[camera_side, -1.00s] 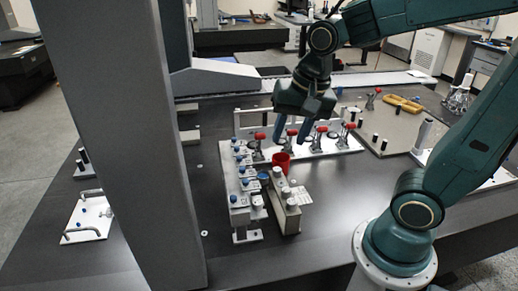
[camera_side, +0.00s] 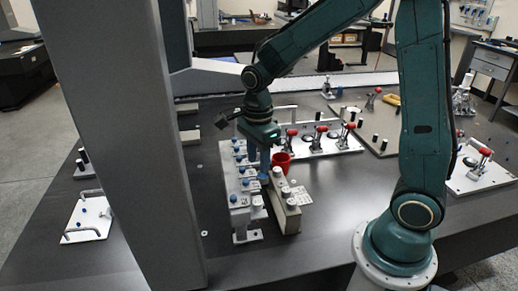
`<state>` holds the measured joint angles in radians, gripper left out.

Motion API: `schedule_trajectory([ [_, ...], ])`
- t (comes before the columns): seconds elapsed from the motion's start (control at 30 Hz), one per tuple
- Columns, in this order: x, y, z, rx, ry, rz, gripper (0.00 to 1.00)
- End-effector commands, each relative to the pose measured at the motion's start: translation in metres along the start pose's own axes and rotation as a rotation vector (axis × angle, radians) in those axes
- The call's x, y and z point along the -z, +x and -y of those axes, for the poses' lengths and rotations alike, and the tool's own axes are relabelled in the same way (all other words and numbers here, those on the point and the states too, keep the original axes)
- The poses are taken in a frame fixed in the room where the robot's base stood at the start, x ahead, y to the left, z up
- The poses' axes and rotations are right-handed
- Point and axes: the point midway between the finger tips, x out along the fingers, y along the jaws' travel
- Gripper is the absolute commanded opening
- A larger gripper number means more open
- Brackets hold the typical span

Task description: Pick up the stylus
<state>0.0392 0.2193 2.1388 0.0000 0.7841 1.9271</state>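My gripper (camera_side: 263,172) points down over the work, with its blue fingers low between the white rack (camera_side: 238,219) and the red cup (camera_side: 281,163). The rack carries several small blue-topped pieces. I cannot tell which piece is the stylus; it may be hidden behind or between my fingers. The fingers overlap in this view, so their gap and anything between them do not show.
A grey block (camera_side: 287,214) with white cylinders stands just right of the rack. Red-handled clamps (camera_side: 320,131) stand on a white plate behind. A big grey column (camera_side: 150,150) stands at left. The dark table front is clear.

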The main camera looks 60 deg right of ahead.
Motion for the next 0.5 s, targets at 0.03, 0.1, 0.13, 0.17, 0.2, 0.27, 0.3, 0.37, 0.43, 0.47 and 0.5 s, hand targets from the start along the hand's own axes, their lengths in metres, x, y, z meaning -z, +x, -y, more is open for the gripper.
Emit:
schedule_trajectory([
  [0.03, 0.000, 0.000, 0.000, 0.000, 0.001, 0.000, 0.38],
  [0.1, 0.000, 0.001, 0.000, 0.000, 0.000, 0.000, 0.38],
  [0.13, 0.000, 0.001, 0.000, 0.000, 0.000, 0.000, 0.38],
  [0.17, 0.000, 0.002, 0.000, 0.000, 0.000, 0.000, 0.38],
  [0.2, 0.000, 0.004, 0.000, -0.001, -0.001, 0.000, 0.38],
  [0.27, 0.000, 0.008, 0.000, -0.002, -0.001, -0.001, 0.38],
  [0.3, 0.000, 0.011, -0.001, -0.002, -0.001, -0.001, 0.38],
  [0.37, 0.000, 0.018, -0.001, -0.004, -0.002, -0.002, 0.38],
  [0.43, 0.000, 0.027, -0.001, -0.004, -0.002, -0.001, 0.38],
  [0.47, 0.000, 0.032, -0.001, -0.004, -0.002, -0.001, 0.38],
  [0.5, 0.000, 0.037, -0.001, -0.005, -0.002, -0.002, 0.38],
])
